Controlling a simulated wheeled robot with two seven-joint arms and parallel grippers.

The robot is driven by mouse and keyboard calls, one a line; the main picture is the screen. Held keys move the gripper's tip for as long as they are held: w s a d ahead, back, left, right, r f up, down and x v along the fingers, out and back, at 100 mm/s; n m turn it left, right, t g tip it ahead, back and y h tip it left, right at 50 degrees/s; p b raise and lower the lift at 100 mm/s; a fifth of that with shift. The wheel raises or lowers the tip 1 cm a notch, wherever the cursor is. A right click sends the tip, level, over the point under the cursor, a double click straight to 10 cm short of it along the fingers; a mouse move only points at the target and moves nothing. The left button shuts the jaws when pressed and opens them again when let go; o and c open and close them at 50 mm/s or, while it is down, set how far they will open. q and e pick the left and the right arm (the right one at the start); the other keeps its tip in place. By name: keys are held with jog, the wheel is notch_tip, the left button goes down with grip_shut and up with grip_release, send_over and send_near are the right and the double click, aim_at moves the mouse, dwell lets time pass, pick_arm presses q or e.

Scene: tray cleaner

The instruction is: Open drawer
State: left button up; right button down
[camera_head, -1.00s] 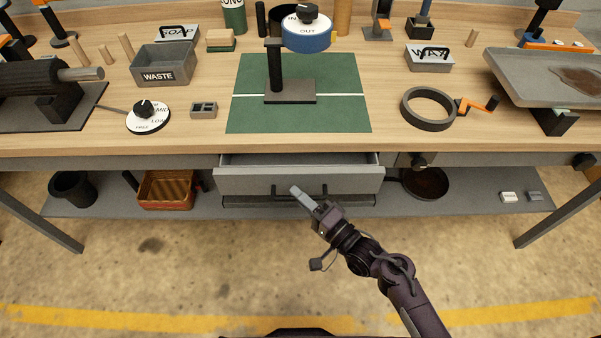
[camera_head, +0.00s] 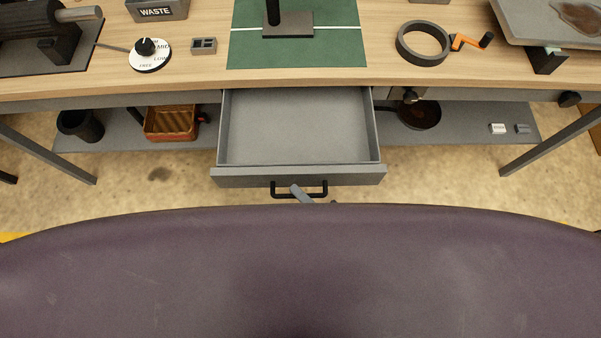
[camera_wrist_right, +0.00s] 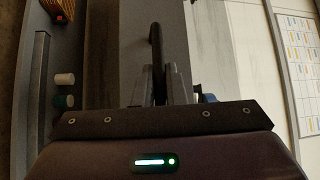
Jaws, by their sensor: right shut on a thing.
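The grey drawer (camera_head: 300,178) under the workbench is pulled well out, and its inside looks empty in the head view. A black bar handle (camera_head: 318,188) is on its front. My right gripper (camera_head: 297,190) is at the handle, mostly hidden behind my own body in the head view. In the right wrist view, my right gripper (camera_wrist_right: 160,85) is shut on the black handle (camera_wrist_right: 156,45), with a finger on each side of the bar. My left gripper does not show.
The workbench top (camera_head: 190,75) is above the drawer, with a green mat (camera_head: 300,52), a dial (camera_head: 150,56) and a black ring (camera_head: 424,43). A lower shelf (camera_head: 470,135) holds a basket (camera_head: 172,122) and a dark pan (camera_head: 418,116). My body fills the foreground.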

jog(key=c, duration=1.5)
grip_release()
jog(key=b+v, duration=0.1)
jog(key=v, duration=0.6)
jog(key=shift+s+d+f, duration=0.1)
jog(key=shift+s+d, duration=0.15)
jog(key=shift+s, duration=0.05)
